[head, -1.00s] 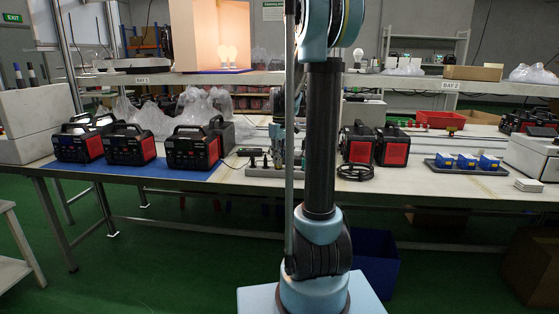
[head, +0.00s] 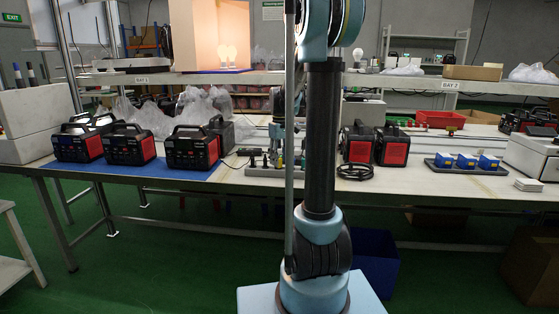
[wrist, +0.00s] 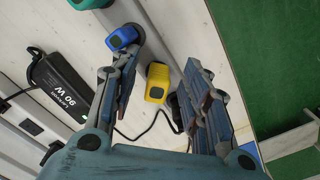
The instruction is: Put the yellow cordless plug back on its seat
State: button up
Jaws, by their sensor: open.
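The yellow plug (wrist: 157,82) shows in the wrist view, between the open fingers of my gripper (wrist: 160,66). Clear gaps separate it from both fingers. It is in line with a blue plug (wrist: 122,38) and a green plug along a pale strip; its underside is hidden, so I cannot tell how it is seated. In the head view the yellow plug (head: 280,161) is a tiny spot on the bench, below my gripper (head: 277,138), which is partly hidden by my arm.
A black 90 W adapter (wrist: 60,85) with a cable lies left of the fingers. A dark piece (wrist: 177,108) sits beside the right finger. Red-and-black power stations (head: 192,147) stand left on the bench; two more (head: 392,147) stand right. A blue-block tray (head: 456,168) lies farther right.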

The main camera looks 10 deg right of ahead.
notch_tip(320, 180, up, 11)
jog(key=s+f+m+t, duration=0.1)
jog(key=s+f, duration=0.2)
jog(key=s, duration=0.7)
jog(key=s+f+m, duration=0.2)
jog(key=s+f, duration=0.1)
jog(key=s, duration=0.7)
jog(key=s+f+m+t, duration=0.1)
jog(key=s+f+m, duration=0.1)
jog(key=s+f, duration=1.1)
jog(key=shift+s+a+f, duration=0.2)
jog(key=shift+a+f, duration=0.2)
jog(key=shift+a, duration=0.05)
